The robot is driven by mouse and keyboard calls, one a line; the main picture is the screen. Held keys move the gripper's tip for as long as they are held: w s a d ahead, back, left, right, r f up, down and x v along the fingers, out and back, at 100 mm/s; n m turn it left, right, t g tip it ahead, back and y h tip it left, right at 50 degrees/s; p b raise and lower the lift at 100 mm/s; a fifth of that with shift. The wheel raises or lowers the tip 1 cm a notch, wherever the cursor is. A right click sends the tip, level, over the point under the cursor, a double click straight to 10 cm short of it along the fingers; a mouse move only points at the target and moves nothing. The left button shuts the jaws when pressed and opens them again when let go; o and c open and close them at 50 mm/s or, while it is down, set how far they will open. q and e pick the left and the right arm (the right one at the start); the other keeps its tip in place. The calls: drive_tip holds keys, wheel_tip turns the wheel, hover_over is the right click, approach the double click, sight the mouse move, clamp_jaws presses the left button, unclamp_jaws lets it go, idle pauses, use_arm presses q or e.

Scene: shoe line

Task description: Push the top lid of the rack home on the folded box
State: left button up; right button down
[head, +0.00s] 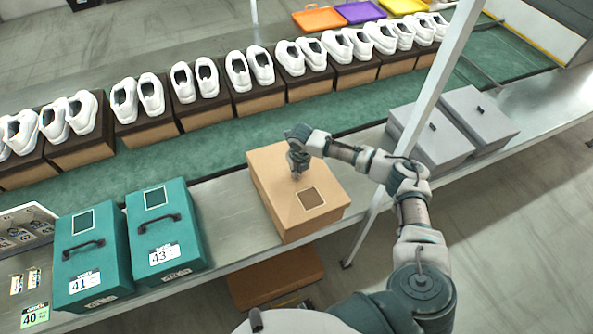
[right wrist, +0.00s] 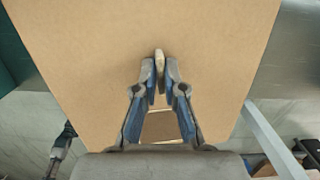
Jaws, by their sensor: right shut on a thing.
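The tan box (head: 283,219) stands on the metal counter, with its tan top lid (head: 272,171) on it. The lid has a dark brown square with a pale border. The lid fills much of the right wrist view (right wrist: 100,60). I cannot tell whether it sits fully down. My right gripper (head: 297,170) points down over the lid's middle, beyond the square. In the right wrist view, its blue-grey fingers (right wrist: 160,72) are shut on a small pale knob (right wrist: 159,60) against the lid. My left gripper is not in view.
Two teal boxes (head: 92,262) with black handles stand to the left. Two grey boxes (head: 432,140) stand to the right, behind a white post (head: 440,75). White shoes on brown boxes line the green belt (head: 225,152) behind. A brown board (head: 278,278) lies below the counter.

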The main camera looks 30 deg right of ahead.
sight(299, 174)
drive_tip(key=c, duration=1.2)
unclamp_jaws()
drive_tip(key=shift+d+f, duration=0.1)
drive_tip(key=shift+d, duration=0.05)
drive_tip(key=shift+r, duration=0.45)
drive_tip(key=r, duration=0.3)
drive_tip(key=s+r, duration=0.1)
drive_tip(key=r, duration=0.7)
drive_tip(key=shift+s, duration=0.15)
